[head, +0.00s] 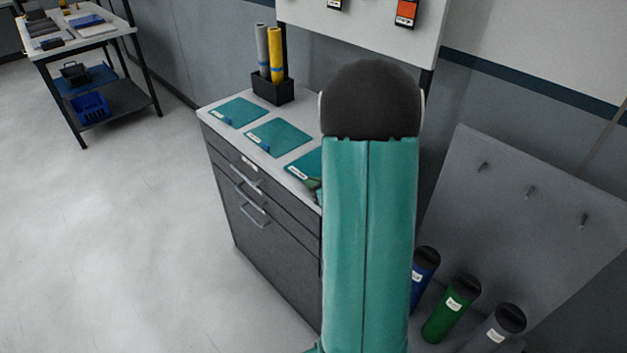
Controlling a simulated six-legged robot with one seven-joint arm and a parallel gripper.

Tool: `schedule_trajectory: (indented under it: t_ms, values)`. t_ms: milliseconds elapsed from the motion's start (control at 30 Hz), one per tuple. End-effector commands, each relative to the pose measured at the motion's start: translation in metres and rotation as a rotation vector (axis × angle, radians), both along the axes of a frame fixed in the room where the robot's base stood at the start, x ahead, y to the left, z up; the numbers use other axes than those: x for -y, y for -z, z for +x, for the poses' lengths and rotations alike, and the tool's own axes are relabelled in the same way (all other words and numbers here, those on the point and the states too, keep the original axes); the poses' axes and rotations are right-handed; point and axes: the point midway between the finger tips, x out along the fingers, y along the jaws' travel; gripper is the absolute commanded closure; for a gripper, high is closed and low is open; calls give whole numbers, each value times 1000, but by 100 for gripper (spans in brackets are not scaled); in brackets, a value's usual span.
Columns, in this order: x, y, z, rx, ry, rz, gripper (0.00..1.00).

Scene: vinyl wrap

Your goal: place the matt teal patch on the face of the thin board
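Three teal patches lie flat in a row on a light cabinet top: a far one (238,111), a middle one (280,138) and a near one (306,162). Each has a small white label, too small to read, and I cannot tell which is matt. The far and middle ones show a small blue tab at an edge. My own teal arm covers the right part of the near patch. A small dark shape shows beside the arm there; I cannot tell what it is. My gripper is hidden behind the arm. I cannot pick out the thin board for sure.
The cabinet (262,205) has drawers with handles. A black holder (272,90) with grey and yellow rolls stands at its back. A grey panel (520,225) with hooks leans at right, above several capped tubes (452,310). A cart (95,35) stands far left. The left floor is clear.

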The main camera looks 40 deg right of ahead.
Motion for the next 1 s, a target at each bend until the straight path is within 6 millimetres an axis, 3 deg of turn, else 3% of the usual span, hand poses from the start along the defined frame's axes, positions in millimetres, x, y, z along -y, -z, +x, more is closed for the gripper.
schedule_trajectory:
  t_ms: [300, 433, 800, 1000]
  values:
    - [0, 4, 1, 0, -1, 1, 100]
    - [0, 3, 2, 0, -1, 0, 74]
    - [2, -2, 3, 1, -1, -1, 74]
    - [3, -13, -26, 2, 3, 0, 74]
